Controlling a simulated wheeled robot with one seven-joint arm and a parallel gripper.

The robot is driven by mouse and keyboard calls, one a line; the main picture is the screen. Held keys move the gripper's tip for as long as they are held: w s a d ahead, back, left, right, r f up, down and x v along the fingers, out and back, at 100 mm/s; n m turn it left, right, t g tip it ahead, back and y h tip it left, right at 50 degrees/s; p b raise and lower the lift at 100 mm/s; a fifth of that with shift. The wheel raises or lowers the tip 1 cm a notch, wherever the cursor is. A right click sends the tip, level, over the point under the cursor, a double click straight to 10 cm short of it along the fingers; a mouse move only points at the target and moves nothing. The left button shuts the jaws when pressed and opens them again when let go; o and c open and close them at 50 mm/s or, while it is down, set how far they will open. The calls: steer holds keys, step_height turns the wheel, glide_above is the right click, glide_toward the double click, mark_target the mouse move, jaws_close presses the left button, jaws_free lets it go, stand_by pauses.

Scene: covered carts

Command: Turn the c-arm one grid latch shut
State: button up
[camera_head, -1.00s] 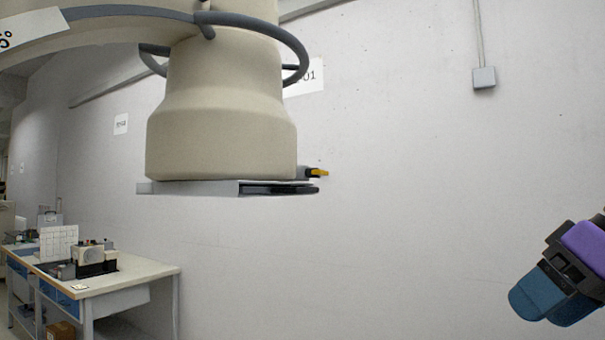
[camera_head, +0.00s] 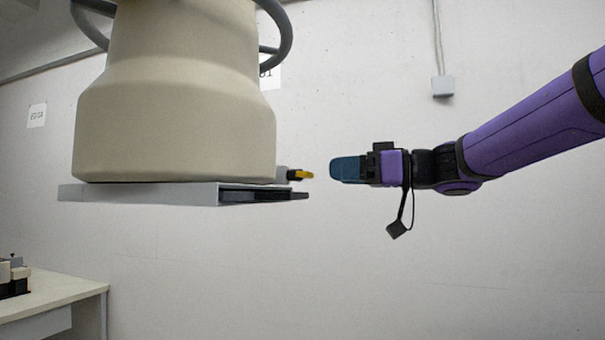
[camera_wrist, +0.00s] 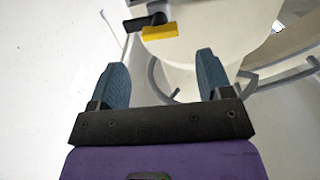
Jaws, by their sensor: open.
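The grid latch (camera_head: 301,174) is a small yellow-tipped lever with a black base. It sticks out at the right end of the flat grey grid holder (camera_head: 150,194) under the beige c-arm head (camera_head: 175,100). In the wrist view the latch (camera_wrist: 159,32) lies ahead of the fingers, left of the middle, its yellow part running roughly crosswise. My gripper (camera_head: 335,169) is just right of the latch, level with it and apart from it. In the wrist view my gripper (camera_wrist: 163,75) has its two blue fingers wide apart with nothing between them.
A grey ring-shaped handle (camera_head: 284,30) curves around the c-arm head above the latch. A pale workbench (camera_head: 60,292) stands at the lower left. The wall behind carries a grey box (camera_head: 442,86). The air below and right of the latch is clear.

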mark_target(306, 173)
steer(key=x, duration=0.7)
steer(key=shift+w+a, duration=0.1)
steer(key=shift+a, duration=0.15)
steer(key=c, duration=0.9)
